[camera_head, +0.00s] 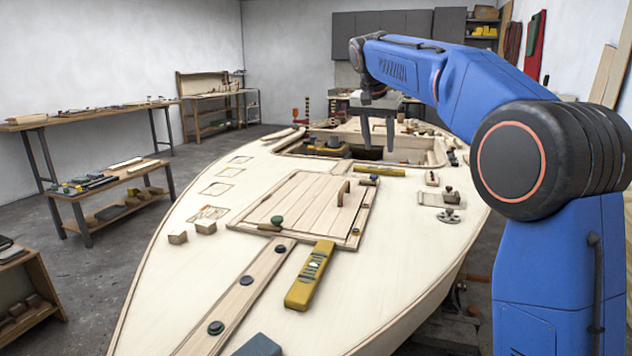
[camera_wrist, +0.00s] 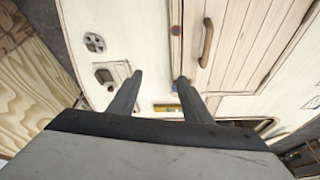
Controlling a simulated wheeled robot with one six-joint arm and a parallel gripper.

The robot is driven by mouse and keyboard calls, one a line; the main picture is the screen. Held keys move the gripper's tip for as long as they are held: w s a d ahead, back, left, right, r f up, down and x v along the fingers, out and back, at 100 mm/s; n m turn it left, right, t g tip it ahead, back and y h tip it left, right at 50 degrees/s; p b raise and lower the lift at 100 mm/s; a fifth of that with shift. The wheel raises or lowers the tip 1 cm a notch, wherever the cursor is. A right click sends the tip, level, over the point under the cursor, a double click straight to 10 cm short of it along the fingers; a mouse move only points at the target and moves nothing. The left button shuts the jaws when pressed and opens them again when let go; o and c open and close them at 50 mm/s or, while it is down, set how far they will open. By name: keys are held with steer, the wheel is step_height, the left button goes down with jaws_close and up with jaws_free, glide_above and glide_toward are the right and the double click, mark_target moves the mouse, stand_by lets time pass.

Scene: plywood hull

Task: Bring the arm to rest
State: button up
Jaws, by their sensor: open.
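My blue arm (camera_head: 480,85) rises on the right side of the head view and bends over the plywood hull (camera_head: 385,280). My gripper (camera_head: 377,132) hangs from its end above the deck, fingers pointing down, near the hatch opening. In the wrist view the gripper's two dark fingers (camera_wrist: 163,92) stand apart with nothing between them. The slatted hatch cover (camera_head: 300,200) with its wooden handle lies on the deck below and to the left of the gripper.
A yellow level (camera_head: 310,275) lies on the near deck, and a second yellow one (camera_head: 378,172) lies by the opening. Two small wooden blocks (camera_head: 205,227) sit at the left. A clamp-like metal fitting (camera_head: 449,217) is at the right. Benches (camera_head: 90,120) line the left wall.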

steer(key=s+d+f+n+y, duration=0.15)
steer(key=s+d+f, duration=0.25)
steer(key=s, duration=0.9)
steer(key=s+d+f+n, duration=0.25)
steer(key=s+d, duration=0.25)
steer(key=s, duration=0.8)
steer(key=s+d+f+n+t, duration=0.1)
steer(key=s+d+f+n, duration=0.1)
steer(key=s+f, duration=1.9)
steer(key=s+y, duration=0.1)
steer(key=s, duration=0.1)
steer(key=shift+s+f, duration=0.15)
steer(key=shift+s, duration=0.25)
